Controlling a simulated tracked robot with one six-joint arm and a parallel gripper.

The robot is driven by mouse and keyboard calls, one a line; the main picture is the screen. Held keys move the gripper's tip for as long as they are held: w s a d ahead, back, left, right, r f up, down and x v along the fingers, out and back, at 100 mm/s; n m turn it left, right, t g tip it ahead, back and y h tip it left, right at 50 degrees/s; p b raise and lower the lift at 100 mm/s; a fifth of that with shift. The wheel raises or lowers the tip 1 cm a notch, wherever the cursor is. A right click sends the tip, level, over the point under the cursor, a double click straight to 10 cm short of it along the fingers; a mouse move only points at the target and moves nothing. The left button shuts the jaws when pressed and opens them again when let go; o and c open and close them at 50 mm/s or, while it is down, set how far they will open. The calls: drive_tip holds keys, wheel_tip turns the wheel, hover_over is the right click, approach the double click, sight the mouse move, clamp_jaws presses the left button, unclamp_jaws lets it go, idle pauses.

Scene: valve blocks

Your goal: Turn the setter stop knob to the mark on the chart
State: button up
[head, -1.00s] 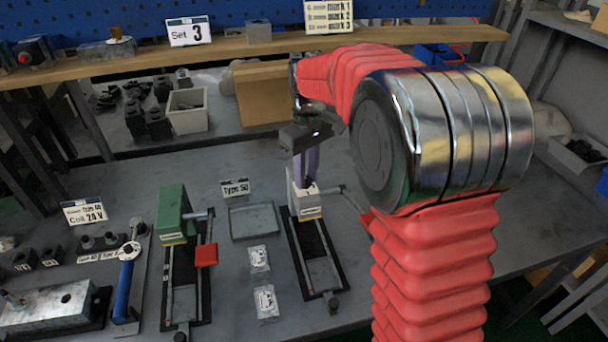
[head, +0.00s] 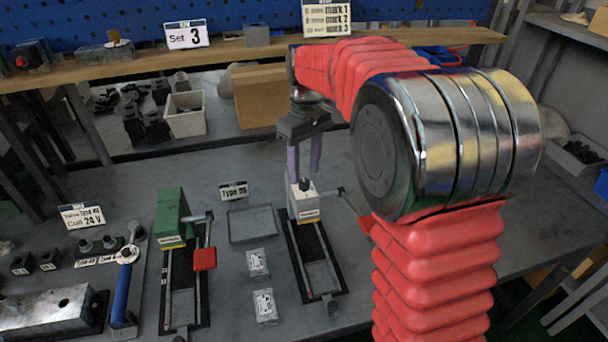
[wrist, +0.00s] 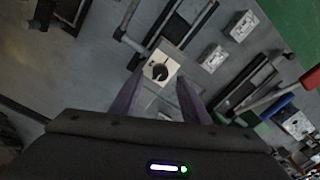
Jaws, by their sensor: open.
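The setter is a white block (head: 304,206) with a dark knob (head: 305,185) on top, at the end of a black rail base. The wrist view shows the round black knob (wrist: 161,72) on the block's pale top face (wrist: 160,62), with a small dark mark beside it. My gripper (head: 304,172) is open, its two purple fingers pointing down just above the knob. In the wrist view the fingers (wrist: 159,84) stand either side of the knob, apart from it. The chart (head: 327,17) with several "mark" lines stands on the shelf; its small words are hard to read.
A "Set 3" sign (head: 187,34) stands on the shelf (head: 240,56). A green block (head: 171,217) on a similar rail, with a red handle (head: 204,258), stands left. A shallow grey tray (head: 253,224) and two small clear boxes (head: 258,263) lie between the rails.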

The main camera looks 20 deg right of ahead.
wheel_tip(320, 180, up, 10)
drive_tip(key=shift+d+r, duration=0.15)
drive_tip(key=shift+r, duration=0.1)
drive_tip(key=shift+w, duration=0.15)
idle(0.3)
drive_tip(key=m+t, duration=0.1)
drive_tip(key=m, duration=0.2)
hover_over(308, 185)
wheel_tip(308, 185, down, 5)
drive_tip(key=s+f+m+t, duration=0.1)
drive_tip(key=s+t, duration=0.1)
drive_tip(key=s, duration=1)
drive_tip(key=s+a+f+m+t, duration=0.1)
drive_tip(key=s+t, duration=0.1)
drive_tip(key=s, duration=1.1)
drive_tip(key=shift+f+m+t, duration=0.25)
drive_tip(key=shift+m+t, duration=0.05)
drive_tip(key=shift+t, duration=0.1)
drive_tip(key=shift+a, duration=0.1)
drive_tip(key=shift+c, duration=0.3)
